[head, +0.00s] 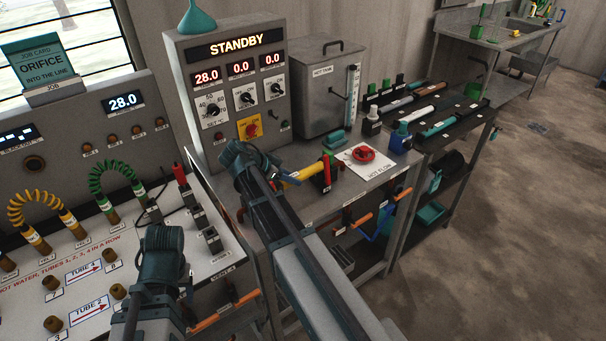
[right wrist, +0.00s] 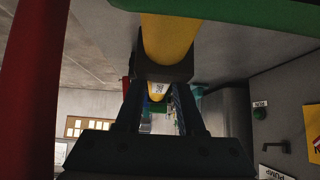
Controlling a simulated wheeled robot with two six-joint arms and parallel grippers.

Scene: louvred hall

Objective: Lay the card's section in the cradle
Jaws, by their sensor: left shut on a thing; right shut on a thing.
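The job card (head: 38,60) reads "ORIFICE INTO THE LINE". A yellow section (head: 303,173) lies at the end of my right gripper (head: 280,178), which is shut on it; the yellow section (right wrist: 168,40) also shows in the right wrist view. Its far end meets a red and green stand (head: 326,172), which looks like the cradle. I cannot tell whether the section rests in it. A red post (right wrist: 28,80) and a green bar (right wrist: 235,12) stand close to the gripper in the right wrist view. My left gripper (head: 180,285) is over the front panel; its fingers and what they hold are hidden.
A rack (head: 440,130) with several coloured sections stands at the right. A red valve wheel (head: 363,154) on a hot flow plate and small bottles (head: 372,122) are right of the stand. The control box (head: 228,85) reads STANDBY. Curled hoses (head: 110,178) stand at the left.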

